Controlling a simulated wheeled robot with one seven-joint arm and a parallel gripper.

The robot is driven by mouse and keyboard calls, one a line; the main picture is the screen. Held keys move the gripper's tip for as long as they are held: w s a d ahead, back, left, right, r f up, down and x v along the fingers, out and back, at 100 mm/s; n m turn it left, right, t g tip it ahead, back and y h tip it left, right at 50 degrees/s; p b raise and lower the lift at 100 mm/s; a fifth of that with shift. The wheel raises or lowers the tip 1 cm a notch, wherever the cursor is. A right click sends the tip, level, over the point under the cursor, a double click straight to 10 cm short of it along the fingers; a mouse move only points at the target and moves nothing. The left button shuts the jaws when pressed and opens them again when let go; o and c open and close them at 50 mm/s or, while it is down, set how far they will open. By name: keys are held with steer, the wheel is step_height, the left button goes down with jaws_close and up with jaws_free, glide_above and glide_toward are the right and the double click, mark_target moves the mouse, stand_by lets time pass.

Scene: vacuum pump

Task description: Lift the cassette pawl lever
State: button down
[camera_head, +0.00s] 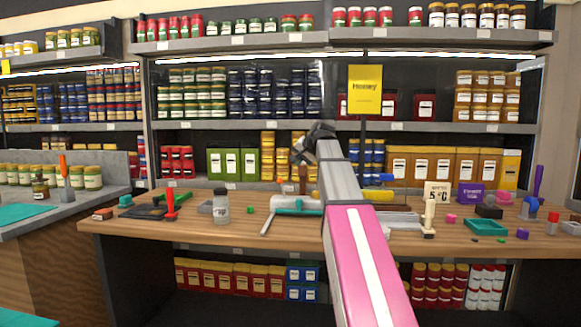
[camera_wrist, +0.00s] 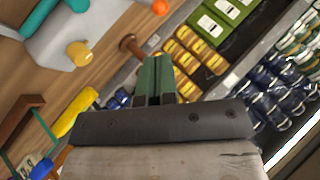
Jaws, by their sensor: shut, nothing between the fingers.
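My gripper (camera_wrist: 156,62) shows in the wrist view as two green fingers pressed together, with nothing between them. In the head view, the dark end of my arm (camera_head: 319,132) is raised above the table, and the fingers cannot be made out. A grey device with a teal cylinder (camera_head: 298,205) lies on the table below it. The grey device (camera_wrist: 72,28) also shows at the upper left of the wrist view, with a yellow knob (camera_wrist: 78,53), apart from my fingers. I cannot tell which part is the cassette pawl lever.
A brown wooden knob (camera_wrist: 131,46) stands near my fingers in the wrist view. Stocked shelves rise behind.

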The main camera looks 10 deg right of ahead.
mark_target(279, 179)
steer(key=x, duration=1.2)
steer(key=shift+w+a+f, duration=0.1)
steer(key=shift+w+f, duration=0.05)
steer(key=shift+f, duration=0.1)
steer(key=shift+a, duration=0.1)
steer(key=shift+w+a+f, duration=0.3)
steer(key=shift+w+a, duration=0.15)
steer(key=shift+a, duration=0.25)
